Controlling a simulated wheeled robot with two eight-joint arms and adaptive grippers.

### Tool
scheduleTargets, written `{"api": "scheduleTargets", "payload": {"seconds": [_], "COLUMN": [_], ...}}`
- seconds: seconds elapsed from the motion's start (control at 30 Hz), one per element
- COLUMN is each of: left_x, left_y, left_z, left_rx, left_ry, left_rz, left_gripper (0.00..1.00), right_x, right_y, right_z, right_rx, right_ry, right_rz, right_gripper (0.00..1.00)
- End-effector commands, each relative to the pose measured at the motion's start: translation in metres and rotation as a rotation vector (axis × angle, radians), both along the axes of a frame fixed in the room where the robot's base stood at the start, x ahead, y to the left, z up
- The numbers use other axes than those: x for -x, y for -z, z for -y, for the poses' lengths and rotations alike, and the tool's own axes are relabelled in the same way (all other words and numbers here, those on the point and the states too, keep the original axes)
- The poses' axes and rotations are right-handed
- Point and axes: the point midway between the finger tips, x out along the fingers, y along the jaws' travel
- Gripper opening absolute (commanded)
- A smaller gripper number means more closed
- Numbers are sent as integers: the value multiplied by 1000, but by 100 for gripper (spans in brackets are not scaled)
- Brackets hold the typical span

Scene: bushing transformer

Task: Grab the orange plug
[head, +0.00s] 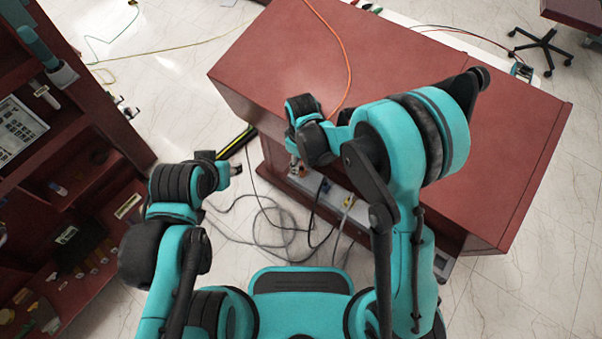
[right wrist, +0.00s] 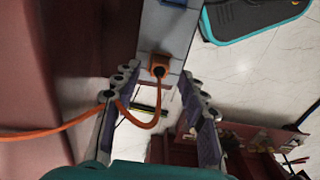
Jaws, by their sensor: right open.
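The orange plug (right wrist: 159,65) sits in a socket on a grey power strip (right wrist: 168,30) in the right wrist view. Its orange cable (right wrist: 150,122) loops down and away to the left, passing by the left finger. My right gripper (right wrist: 160,76) is open, its fingers on either side of the plug with gaps between. Whether the tips reach past the plug is hard to judge. In the head view my right gripper (head: 296,166) is low at the desk's near side, and the plug cannot be made out clearly. My left gripper (head: 237,170) is away to the left; its jaw state is unclear.
A red-brown desk (head: 300,60) stands under my right arm, with the orange cable (head: 346,60) across its top. Grey and black cables (head: 270,222) lie tangled on the floor. A dark red shelf (head: 75,180) with small items stands at left.

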Motion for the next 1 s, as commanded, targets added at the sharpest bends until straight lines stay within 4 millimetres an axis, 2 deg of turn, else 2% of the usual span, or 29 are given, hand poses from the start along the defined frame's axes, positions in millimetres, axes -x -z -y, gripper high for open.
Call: {"api": "scheduleTargets", "payload": {"seconds": [0.03,0.13,0.37,0.53,1.0], "left_x": [0,0,0,0,0], "left_y": [8,12,11,11,8], "left_z": [0,0,0,0,0], "left_rx": [0,0,0,0,0], "left_ry": [0,0,0,0,0], "left_rz": [0,0,0,0,0], "left_gripper": [40,40,40,40,40], "right_x": [-1,-1,-1,-1,0], "right_y": [13,24,24,24,18], "right_z": [-1,0,0,0,0], "right_rx": [0,0,0,0,0], "right_ry": [0,0,0,0,1], "right_rz": [0,0,0,0,0], "right_gripper": [42,42,42,0,0]}}
